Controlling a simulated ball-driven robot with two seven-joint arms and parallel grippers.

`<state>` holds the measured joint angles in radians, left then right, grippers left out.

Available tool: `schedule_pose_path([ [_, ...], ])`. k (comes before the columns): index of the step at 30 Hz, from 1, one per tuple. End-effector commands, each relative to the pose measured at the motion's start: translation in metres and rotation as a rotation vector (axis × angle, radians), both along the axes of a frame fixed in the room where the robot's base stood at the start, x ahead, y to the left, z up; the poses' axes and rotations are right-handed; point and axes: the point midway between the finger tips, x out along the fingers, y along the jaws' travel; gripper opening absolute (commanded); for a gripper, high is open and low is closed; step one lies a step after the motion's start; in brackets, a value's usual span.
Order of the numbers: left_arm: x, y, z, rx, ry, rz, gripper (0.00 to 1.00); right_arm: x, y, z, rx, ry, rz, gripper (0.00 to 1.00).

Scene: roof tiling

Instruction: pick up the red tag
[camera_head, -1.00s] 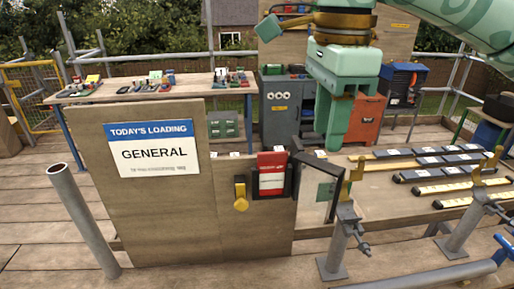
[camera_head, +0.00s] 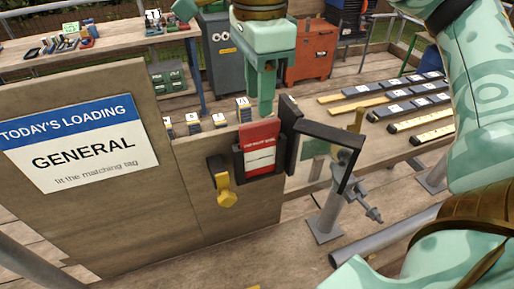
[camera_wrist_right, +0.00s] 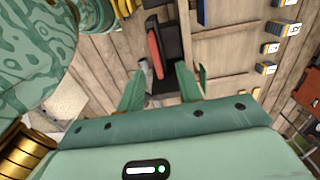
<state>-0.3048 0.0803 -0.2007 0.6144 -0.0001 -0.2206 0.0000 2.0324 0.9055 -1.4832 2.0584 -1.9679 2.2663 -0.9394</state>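The red tag (camera_head: 258,134) has a white lower label and stands upright in a dark holder (camera_head: 282,160) on the wooden board. My right gripper (camera_head: 265,106) hangs just above and behind the red tag in the head view, close to its top edge. In the right wrist view, the fingers of the right gripper (camera_wrist_right: 160,72) are spread and empty. The red tag (camera_wrist_right: 153,52) shows beyond the fingertips, roughly in line with the gap. Whether a finger touches it I cannot tell. My left gripper is out of view.
A yellow tag-like piece (camera_head: 226,190) hangs left of the holder. A dark bracket frame (camera_head: 328,134) juts out right of it. Several small numbered blocks (camera_head: 219,120) stand behind the board. The sign (camera_head: 82,147) reads GENERAL. Dark and yellow strips (camera_head: 409,102) lie at right.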

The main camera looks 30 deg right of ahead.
Motion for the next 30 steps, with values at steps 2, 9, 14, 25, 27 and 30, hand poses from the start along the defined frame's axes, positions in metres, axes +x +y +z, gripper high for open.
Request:
schedule_pose_path([
  [2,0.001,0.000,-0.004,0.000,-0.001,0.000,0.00,0.000,0.000,-0.012,0.000,0.000,0.001,0.35],
  [9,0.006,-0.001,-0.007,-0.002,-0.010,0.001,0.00,-0.001,0.001,-0.028,0.000,0.000,0.001,0.35],
  [14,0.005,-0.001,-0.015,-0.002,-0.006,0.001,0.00,-0.005,0.001,-0.055,0.000,0.004,0.002,0.35],
  [25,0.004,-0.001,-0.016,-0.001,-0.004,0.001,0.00,-0.005,0.002,-0.069,0.001,-0.001,0.000,0.24],
  [27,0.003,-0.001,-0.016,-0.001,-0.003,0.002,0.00,-0.005,0.002,-0.069,0.001,-0.001,0.000,0.05],
  [30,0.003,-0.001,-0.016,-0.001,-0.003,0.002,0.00,-0.005,0.002,-0.069,0.001,-0.001,0.000,0.00],
])
